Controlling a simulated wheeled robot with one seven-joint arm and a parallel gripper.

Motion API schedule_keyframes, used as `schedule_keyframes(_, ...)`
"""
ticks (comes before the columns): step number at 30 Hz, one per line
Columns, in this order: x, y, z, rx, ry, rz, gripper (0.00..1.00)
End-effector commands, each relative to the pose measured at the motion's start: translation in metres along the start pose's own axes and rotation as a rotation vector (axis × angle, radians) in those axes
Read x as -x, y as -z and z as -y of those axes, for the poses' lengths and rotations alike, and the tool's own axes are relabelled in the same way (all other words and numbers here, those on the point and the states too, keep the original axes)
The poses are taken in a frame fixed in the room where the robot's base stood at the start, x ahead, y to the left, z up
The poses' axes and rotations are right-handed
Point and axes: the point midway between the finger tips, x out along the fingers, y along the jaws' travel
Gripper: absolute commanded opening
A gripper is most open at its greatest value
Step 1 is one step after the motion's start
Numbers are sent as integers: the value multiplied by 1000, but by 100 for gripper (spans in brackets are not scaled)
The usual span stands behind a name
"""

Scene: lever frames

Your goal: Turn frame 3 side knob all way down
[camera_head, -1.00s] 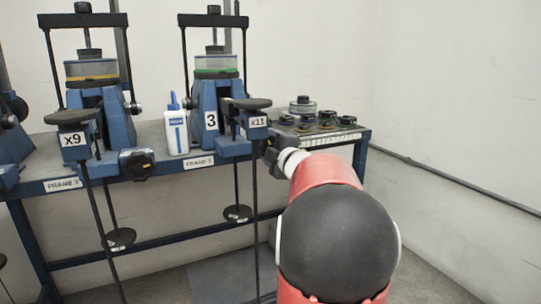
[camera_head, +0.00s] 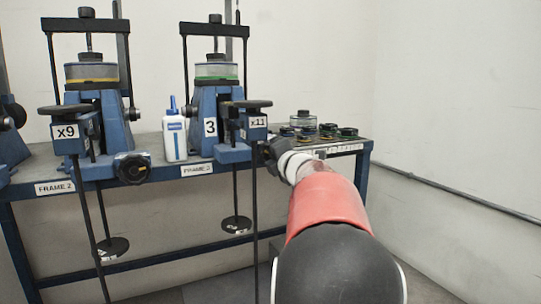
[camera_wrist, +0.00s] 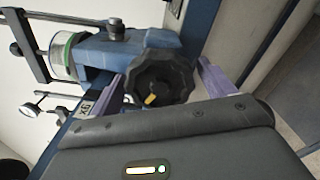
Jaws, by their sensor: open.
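Frame 3 (camera_head: 205,112) is a blue lever frame with a "3" label, a green-ringed cell on top and an "x11" lever block (camera_head: 258,122). Its side knob (camera_wrist: 160,77) is black and lobed with a small yellow mark, and fills the middle of the wrist view. My gripper (camera_wrist: 161,72) is open, with one pale purple finger on each side of the knob. I cannot tell whether the fingers touch it. In the head view my gripper and the knob merge into one dark patch at the bench's right part, beside my wrist.
Frame 2 (camera_head: 92,110) stands to the left with its own black knob (camera_head: 132,168). A white bottle (camera_head: 174,138) stands between the frames. Several weights or rings (camera_head: 318,130) lie on the bench at right. Rods with hanging weights (camera_head: 236,224) drop below the bench edge.

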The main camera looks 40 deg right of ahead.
Motion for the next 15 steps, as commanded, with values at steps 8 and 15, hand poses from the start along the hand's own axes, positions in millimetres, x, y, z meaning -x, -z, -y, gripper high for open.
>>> schedule_keyframes(8,33,0,0,0,0,2,82)
schedule_keyframes(15,55,0,1,0,1,1,82)
